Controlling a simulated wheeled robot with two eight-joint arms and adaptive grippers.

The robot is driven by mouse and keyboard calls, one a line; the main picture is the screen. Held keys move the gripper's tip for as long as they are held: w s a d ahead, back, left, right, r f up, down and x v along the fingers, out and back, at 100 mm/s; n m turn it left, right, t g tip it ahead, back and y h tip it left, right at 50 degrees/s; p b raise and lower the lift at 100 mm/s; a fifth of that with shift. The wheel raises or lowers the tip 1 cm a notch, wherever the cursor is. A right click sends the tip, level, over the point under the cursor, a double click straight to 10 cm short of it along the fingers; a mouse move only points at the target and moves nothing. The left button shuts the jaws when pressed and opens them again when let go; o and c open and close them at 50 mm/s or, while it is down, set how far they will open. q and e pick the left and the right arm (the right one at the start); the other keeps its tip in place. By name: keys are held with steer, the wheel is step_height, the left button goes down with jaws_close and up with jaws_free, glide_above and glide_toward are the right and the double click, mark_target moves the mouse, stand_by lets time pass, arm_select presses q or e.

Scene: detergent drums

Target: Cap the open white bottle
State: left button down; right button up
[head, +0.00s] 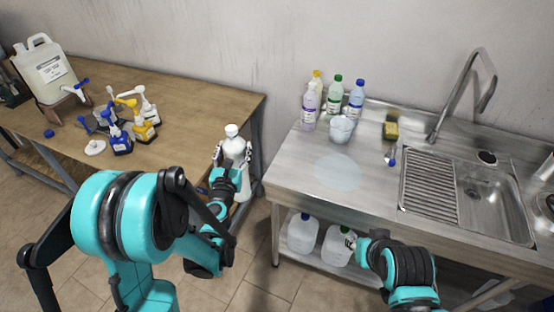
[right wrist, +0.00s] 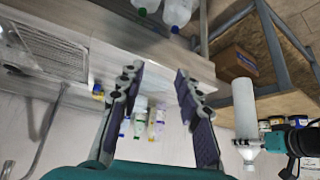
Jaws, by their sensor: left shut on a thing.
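My left gripper (head: 232,158) is shut on a white bottle (head: 241,185) and holds it upright in the gap between the wooden table and the steel counter. The fingers are around its upper part, just below the white top (head: 231,130). I cannot tell whether that top is a cap or a bare neck. The bottle also shows upside down at the right of the right wrist view (right wrist: 245,108). My right gripper (right wrist: 160,95) is open, with nothing between its fingers. A small white round piece (head: 95,148) lies on the table; it may be a cap.
The wooden table (head: 190,95) bears a jerrycan (head: 44,68), a blue cap (head: 49,133) and several yellow, blue and white pump bottles. The steel counter (head: 290,180) bears several detergent bottles, a clear cup (head: 340,130), a sponge (head: 391,131) and a sink. Jugs stand below it.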

arm_select(q)
steer(key=shift+d+r, duration=0.1)
arm_select(e)
steer(key=o, duration=0.3)
steer(key=shift+d, duration=0.1)
steer(key=shift+o, duration=0.6)
